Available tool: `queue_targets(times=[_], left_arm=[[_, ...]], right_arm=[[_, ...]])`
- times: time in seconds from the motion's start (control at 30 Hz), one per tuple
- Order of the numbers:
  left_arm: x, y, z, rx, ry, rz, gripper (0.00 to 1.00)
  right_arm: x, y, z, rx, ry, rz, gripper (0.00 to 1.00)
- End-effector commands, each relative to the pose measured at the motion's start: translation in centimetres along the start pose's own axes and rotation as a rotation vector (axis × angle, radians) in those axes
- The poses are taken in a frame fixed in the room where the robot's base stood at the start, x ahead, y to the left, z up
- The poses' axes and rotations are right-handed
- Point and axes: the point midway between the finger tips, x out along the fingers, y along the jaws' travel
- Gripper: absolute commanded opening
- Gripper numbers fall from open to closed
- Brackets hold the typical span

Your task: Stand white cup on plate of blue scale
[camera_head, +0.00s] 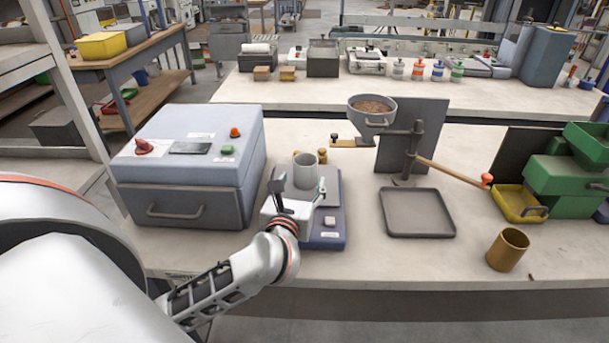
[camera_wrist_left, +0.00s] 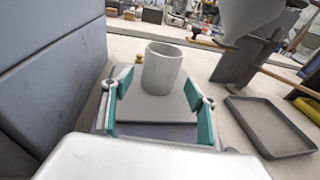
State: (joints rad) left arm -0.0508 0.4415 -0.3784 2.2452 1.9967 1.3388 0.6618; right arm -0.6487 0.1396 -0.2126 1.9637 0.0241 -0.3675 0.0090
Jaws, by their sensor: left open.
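The white cup (camera_head: 305,171) stands upright on the plate (camera_head: 334,189) of the blue scale (camera_head: 326,242). In the left wrist view the cup (camera_wrist_left: 161,68) rests on the grey plate (camera_wrist_left: 178,107), beyond the fingertips. My left gripper (camera_head: 297,195) is just in front of the cup, over the near part of the scale. Its teal-padded fingers (camera_wrist_left: 158,92) are spread wide, with nothing between the pads. The gripper hides part of the scale's left side. My right gripper is not in view.
A grey-blue machine box (camera_head: 187,205) stands close to the left of the scale. A dark tray (camera_head: 417,213) lies to the right, below a lever stand (camera_head: 411,150) with a hopper (camera_head: 372,110). A brass cup (camera_head: 508,250) and green bins (camera_head: 565,185) are further right.

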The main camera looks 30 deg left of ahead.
Motion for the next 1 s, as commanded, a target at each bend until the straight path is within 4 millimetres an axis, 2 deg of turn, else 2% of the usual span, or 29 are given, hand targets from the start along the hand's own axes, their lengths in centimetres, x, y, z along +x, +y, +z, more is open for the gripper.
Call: queue_targets(times=[0.03,0.2,0.4,1.0], left_arm=[[-1.2,0.0,-0.1,-0.001,0.002,-0.002,0.58],[-4.3,0.0,-0.1,0.000,0.002,-0.001,0.58],[-6.2,0.0,0.0,-0.001,0.001,0.000,0.58],[-6.5,0.0,0.0,0.000,-0.001,0.000,0.58]], right_arm=[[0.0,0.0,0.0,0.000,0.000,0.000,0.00],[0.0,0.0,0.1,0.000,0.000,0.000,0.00],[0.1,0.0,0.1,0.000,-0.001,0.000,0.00],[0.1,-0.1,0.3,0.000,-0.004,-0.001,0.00]])
